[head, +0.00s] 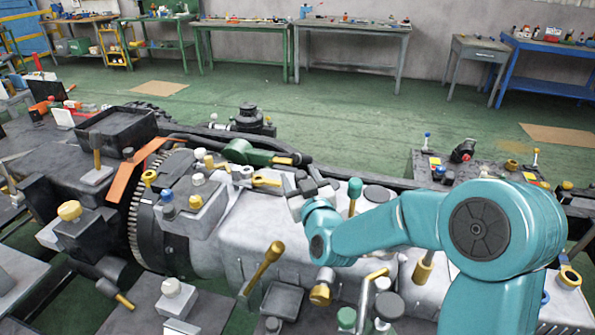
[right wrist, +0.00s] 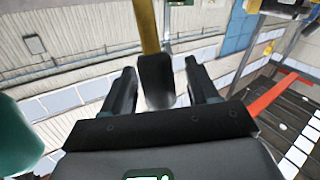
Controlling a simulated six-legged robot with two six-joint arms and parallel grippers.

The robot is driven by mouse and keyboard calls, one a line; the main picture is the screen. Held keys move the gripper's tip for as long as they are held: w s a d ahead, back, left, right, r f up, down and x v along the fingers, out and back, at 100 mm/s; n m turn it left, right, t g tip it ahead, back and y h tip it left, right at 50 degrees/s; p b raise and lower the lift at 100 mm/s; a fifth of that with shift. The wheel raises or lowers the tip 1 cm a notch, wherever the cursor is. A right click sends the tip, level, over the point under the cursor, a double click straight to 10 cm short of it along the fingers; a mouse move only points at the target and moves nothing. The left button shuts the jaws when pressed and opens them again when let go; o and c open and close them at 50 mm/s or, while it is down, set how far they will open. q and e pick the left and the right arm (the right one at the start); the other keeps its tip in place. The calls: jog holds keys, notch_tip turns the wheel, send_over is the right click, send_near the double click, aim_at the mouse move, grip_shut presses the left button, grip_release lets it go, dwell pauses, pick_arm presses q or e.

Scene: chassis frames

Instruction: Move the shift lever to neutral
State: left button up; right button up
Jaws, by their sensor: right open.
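A lever with a gold rod and a black grip (head: 302,159) sticks out to the right from a green housing (head: 240,151) on the big grey machine; it looks like the shift lever, though I cannot be sure. In the right wrist view a gold rod ending in a black grip (right wrist: 157,80) shows between the two dark fingers, with gaps on both sides. My right gripper (head: 310,184) is open, just below the black grip in the head view. Whether it touches the grip I cannot tell. My left gripper is not in view.
Other levers and knobs crowd the machine: a gold lever (head: 268,262), a teal-knobbed post (head: 355,188) and a blue-capped one (head: 167,199). A toothed ring (head: 135,222) stands at the left. Workbenches (head: 300,28) line the far wall; the green floor (head: 330,105) between is mostly clear.

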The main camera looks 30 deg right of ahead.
jog(key=shift+w+d+r, duration=0.1)
jog(key=shift+w+d, duration=0.15)
jog(key=shift+w, duration=0.5)
